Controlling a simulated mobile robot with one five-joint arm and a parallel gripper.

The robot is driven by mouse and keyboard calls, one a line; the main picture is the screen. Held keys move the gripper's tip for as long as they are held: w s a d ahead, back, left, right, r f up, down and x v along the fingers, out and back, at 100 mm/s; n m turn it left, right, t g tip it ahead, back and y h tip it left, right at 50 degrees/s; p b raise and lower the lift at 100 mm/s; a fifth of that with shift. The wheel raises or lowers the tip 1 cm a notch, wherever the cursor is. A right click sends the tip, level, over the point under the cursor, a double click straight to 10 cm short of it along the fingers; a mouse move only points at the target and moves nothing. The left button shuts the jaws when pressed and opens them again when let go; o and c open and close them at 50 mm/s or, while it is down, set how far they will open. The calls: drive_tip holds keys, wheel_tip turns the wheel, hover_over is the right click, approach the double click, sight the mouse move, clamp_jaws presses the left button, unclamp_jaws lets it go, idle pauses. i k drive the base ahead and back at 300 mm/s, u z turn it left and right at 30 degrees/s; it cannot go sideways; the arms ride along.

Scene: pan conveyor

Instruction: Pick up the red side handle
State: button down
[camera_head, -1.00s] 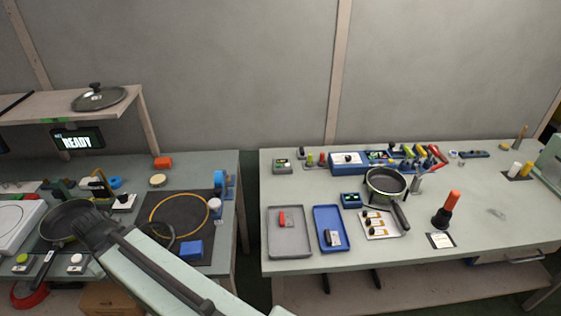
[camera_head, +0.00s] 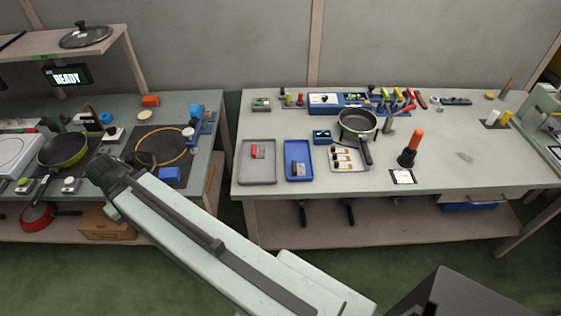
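A small red piece (camera_head: 254,151), which may be the red side handle, lies with a grey-white part in the grey tray (camera_head: 258,177) on the right-hand table. It is too small to make out its shape. My gripper (camera_head: 140,160) is at the end of my arm, over the left table between the frying pan and the dark mat. It is far to the left of the grey tray. Its fingers are small and dark against the mat, so I cannot tell whether they are open or shut.
A blue tray (camera_head: 299,172) with a dark piece stands next to the grey tray. A pan (camera_head: 357,124) stands behind a pale tray of small parts. A frying pan (camera_head: 64,150) sits on the left table. A gap separates the two tables, with green floor in front.

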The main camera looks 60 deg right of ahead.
sight(261, 150)
drive_tip(key=k, duration=0.45)
drive_tip(key=z, duration=3.5)
drive_tip(key=k, duration=1.05)
drive_tip(key=u, duration=1.65)
drive_tip(key=i, duration=1.15)
drive_tip(key=u, duration=0.05)
